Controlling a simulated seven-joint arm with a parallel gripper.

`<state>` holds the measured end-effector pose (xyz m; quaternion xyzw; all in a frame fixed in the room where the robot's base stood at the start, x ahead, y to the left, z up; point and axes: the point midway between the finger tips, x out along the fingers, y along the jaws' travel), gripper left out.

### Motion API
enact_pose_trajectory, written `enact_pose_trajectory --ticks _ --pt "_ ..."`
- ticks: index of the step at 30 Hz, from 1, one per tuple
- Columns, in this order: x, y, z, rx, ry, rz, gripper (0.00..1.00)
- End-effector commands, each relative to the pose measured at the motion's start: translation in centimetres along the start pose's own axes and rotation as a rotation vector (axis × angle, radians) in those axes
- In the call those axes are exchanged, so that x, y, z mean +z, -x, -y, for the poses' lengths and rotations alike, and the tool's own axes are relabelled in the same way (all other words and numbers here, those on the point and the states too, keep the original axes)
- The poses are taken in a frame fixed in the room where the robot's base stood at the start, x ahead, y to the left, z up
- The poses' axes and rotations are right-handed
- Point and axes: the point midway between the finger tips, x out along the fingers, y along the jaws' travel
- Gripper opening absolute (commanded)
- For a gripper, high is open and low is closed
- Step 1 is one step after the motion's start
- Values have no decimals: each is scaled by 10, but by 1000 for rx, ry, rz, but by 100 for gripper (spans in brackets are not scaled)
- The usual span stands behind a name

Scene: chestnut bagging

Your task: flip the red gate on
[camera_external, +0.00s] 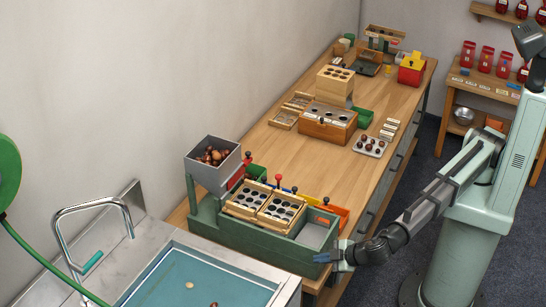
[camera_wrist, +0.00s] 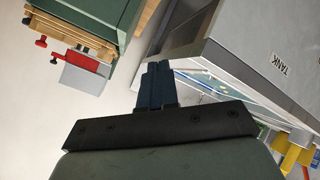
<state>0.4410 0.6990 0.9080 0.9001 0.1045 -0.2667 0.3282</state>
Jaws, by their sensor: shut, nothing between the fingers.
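A green bench machine (camera_external: 235,232) stands at the front of the wooden counter, with a grey hopper (camera_external: 200,158) of chestnuts at its left end. A red gate piece (camera_external: 237,177) sits at the hopper's right side; I cannot tell its setting. A red part also shows beside a grey box in the wrist view (camera_wrist: 82,60). A small red-knobbed lever (camera_external: 278,178) stands behind the wooden trays. My gripper (camera_external: 330,256) is off the machine's front right corner, apart from the red gate. Its blue fingers are together and empty in the wrist view (camera_wrist: 155,84).
Two wooden hole trays (camera_external: 265,204) lie on the machine, with blue and yellow parts beside them. A sink (camera_external: 200,278) lies at the front left. A grey box marked TANK (camera_wrist: 240,45) fills the wrist view's upper right. Bare counter (camera_external: 300,160) lies behind the machine.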

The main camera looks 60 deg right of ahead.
Motion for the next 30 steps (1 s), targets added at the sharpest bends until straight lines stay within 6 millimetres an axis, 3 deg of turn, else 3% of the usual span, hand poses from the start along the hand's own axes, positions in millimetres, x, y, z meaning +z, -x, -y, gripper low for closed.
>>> enact_pose_trajectory --ticks 1,3,8,12,17,24,30 --pt "-21 0 -10 6 5 -13 0" --pt "-44 2 -24 14 21 -30 0" --pt "-89 4 -57 39 59 -62 0" --pt "-121 -6 -100 96 119 -85 0" --pt "-123 -36 -145 192 215 -81 0" --pt "-98 -94 -214 364 396 -31 0" --pt "-79 -128 -259 475 527 19 0"
